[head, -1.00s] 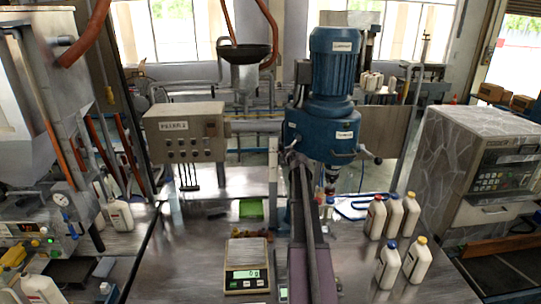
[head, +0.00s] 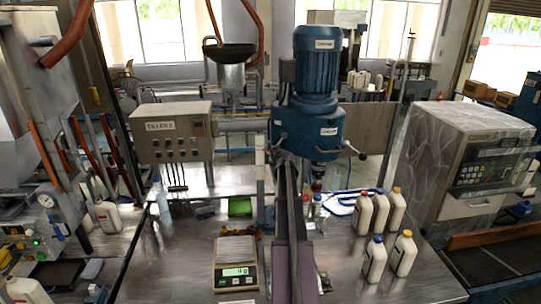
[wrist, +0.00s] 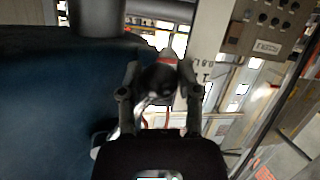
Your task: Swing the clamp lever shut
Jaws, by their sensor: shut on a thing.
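The blue drill-like machine (head: 308,128) stands at the centre of the head view, its motor upright on top. A lever with a dark ball knob (head: 361,155) sticks out from its right side. My gripper (head: 283,157) is at the left front of the machine's blue head, mostly hidden behind my own arm. In the wrist view, my gripper (wrist: 161,82) has its two fingers closed around a dark rounded knob (wrist: 160,76), which looks like a clamp lever's end. The blue housing (wrist: 50,85) fills the left of that view.
A grey control box (head: 171,132) is left of the machine. A scale (head: 236,262) sits on the metal table (head: 180,255), with several white bottles (head: 375,258) to the right. A stone-patterned cabinet (head: 470,165) stands far right. A green block (head: 240,206) lies behind the scale.

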